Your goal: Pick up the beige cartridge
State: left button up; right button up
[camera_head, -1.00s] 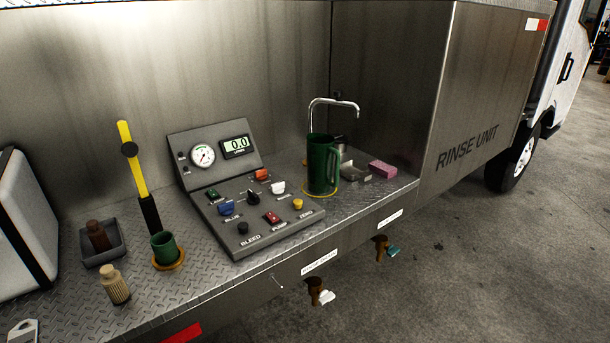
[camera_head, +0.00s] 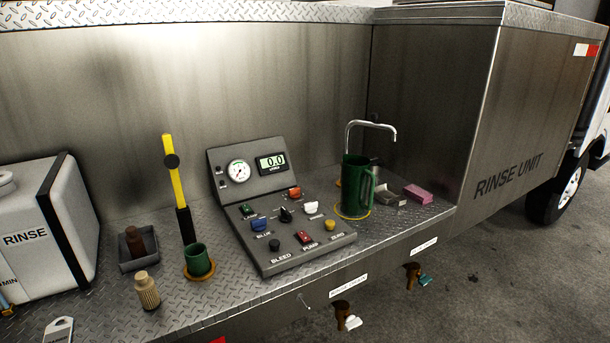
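The beige cartridge (camera_head: 147,291) stands upright on the diamond-plate deck at the lower left. It has a ribbed body and a narrower cap. It is in front of a dark square tray (camera_head: 126,263) that holds a brown cartridge (camera_head: 135,241). A green cup (camera_head: 198,260) on an orange ring stands to its right, apart from it. Neither of my grippers shows in the head view.
A grey control panel (camera_head: 262,219) with gauge and buttons stands mid-deck. A yellow-and-black lever (camera_head: 177,190) rises behind the green cup. A white RINSE tank (camera_head: 35,238) is at left, a metal tag (camera_head: 58,329) at the front edge. A green jug (camera_head: 354,186), faucet and pink sponge are at right.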

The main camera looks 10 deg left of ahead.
aim_at(147, 292)
jog(key=u, duration=1.35)
